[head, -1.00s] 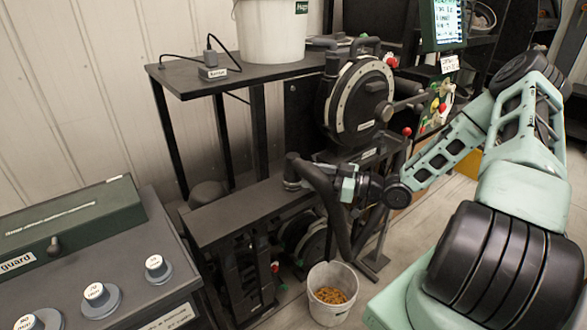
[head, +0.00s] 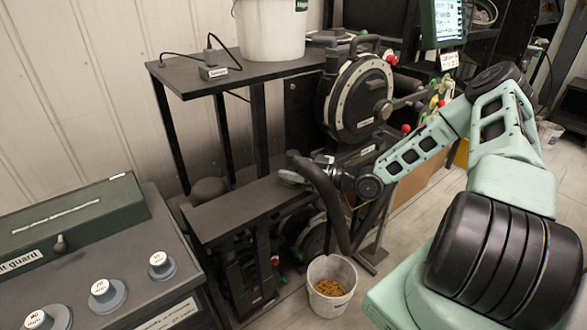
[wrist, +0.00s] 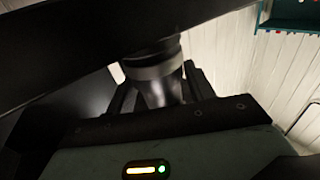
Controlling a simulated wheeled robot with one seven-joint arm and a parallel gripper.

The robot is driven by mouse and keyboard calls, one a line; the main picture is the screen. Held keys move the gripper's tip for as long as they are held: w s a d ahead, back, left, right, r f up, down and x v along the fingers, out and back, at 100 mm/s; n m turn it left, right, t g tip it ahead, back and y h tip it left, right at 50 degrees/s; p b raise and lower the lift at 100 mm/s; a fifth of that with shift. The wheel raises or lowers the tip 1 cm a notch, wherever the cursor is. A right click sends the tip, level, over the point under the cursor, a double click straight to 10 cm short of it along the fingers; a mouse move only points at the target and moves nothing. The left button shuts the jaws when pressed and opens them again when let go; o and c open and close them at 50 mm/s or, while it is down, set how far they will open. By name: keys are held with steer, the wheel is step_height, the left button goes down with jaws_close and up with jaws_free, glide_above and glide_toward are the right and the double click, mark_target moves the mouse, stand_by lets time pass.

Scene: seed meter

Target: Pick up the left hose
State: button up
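The hose (head: 325,193) is thick and black, at the middle of the head view, bending down from the low bench in front of the disc machine. A grey metal piece (head: 291,177) shows at its upper end. My gripper (head: 318,160) is right at the upper part of the hose, its tips mostly hidden behind it. In the wrist view, a grey cylinder with a pale band (wrist: 157,82) stands between my dark fingers (wrist: 160,95), and a broad black shape crosses above. Whether the fingers press on the cylinder is too dark to tell.
The disc machine (head: 357,100) stands just behind my gripper. The low dark bench (head: 235,210) lies left of the hose, and a white bucket of grain (head: 331,310) stands on the floor below. A panel with knobs (head: 130,310) is at front left.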

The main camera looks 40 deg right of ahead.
steer(key=shift+r, duration=0.1)
step_height(320, 180, up, 9)
steer(key=shift+r+b, duration=0.2)
steer(key=shift+b, duration=0.2)
step_height(320, 180, up, 6)
steer(key=p, duration=0.5)
steer(key=shift+r, duration=0.25)
stand_by(0.6)
